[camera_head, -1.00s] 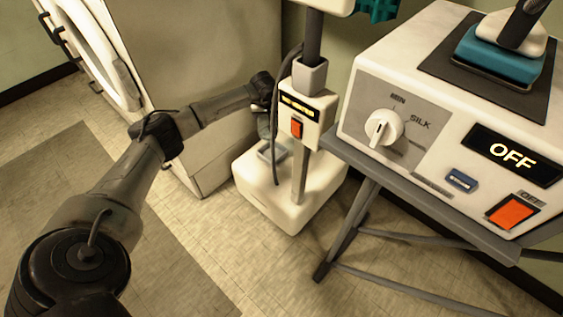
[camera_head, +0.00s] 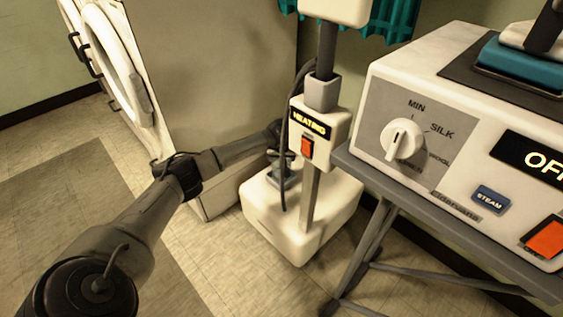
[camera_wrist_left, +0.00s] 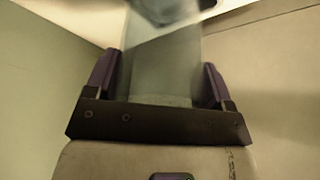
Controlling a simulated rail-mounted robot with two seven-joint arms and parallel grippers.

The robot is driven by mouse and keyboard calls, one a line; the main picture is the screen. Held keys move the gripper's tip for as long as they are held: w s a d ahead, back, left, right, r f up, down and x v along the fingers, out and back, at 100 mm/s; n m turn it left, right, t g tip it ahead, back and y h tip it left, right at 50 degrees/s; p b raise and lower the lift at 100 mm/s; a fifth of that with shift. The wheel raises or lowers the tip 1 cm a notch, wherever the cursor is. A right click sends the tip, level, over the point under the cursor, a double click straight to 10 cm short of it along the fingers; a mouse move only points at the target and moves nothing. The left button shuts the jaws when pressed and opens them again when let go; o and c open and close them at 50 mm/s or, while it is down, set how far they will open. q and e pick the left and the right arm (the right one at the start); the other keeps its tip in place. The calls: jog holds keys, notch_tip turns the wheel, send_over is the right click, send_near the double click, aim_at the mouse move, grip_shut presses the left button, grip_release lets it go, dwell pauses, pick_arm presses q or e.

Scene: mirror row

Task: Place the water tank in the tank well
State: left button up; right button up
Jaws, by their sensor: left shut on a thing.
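The water tank (camera_wrist_left: 160,65) is a translucent grey-blue block in the left wrist view. My left gripper (camera_wrist_left: 158,80) is shut on it, with a purple-padded finger on each side. In the head view the tank (camera_head: 284,181) shows small at the rear left of the white steamer base (camera_head: 290,230). The gripper there is mostly hidden behind the dark hose. The tank well is not clearly visible, and I cannot tell whether the tank is in it or just above it. My right gripper is not in view.
The steamer post carries a control box (camera_head: 315,130) reading HEATING, with a dark hose (camera_head: 283,110) beside it. An ironing station (camera_head: 450,130) on a grey-legged stand is at right. A washer-like cabinet (camera_head: 215,80) stands close at left. The floor in front is clear.

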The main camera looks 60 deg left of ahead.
pick_arm(q)
jog(key=shift+f, duration=0.75)
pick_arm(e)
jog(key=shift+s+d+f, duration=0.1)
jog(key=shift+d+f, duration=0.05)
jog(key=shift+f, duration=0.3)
pick_arm(q)
jog(key=shift+d, duration=0.1)
jog(key=shift+f, duration=0.1)
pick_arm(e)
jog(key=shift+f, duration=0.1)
pick_arm(q)
jog(key=o, duration=1.2)
jog(key=shift+o, duration=0.2)
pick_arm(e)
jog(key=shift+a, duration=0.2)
pick_arm(q)
jog(key=shift+r, duration=0.25)
jog(key=p+v, duration=0.6)
jog(key=v, duration=0.4)
jog(key=shift+s+r, duration=0.1)
jog(key=shift+r, duration=0.15)
jog(key=shift+s+d+r+p, duration=0.15)
jog(key=shift+d+r+p, duration=0.15)
jog(key=shift+r, duration=0.25)
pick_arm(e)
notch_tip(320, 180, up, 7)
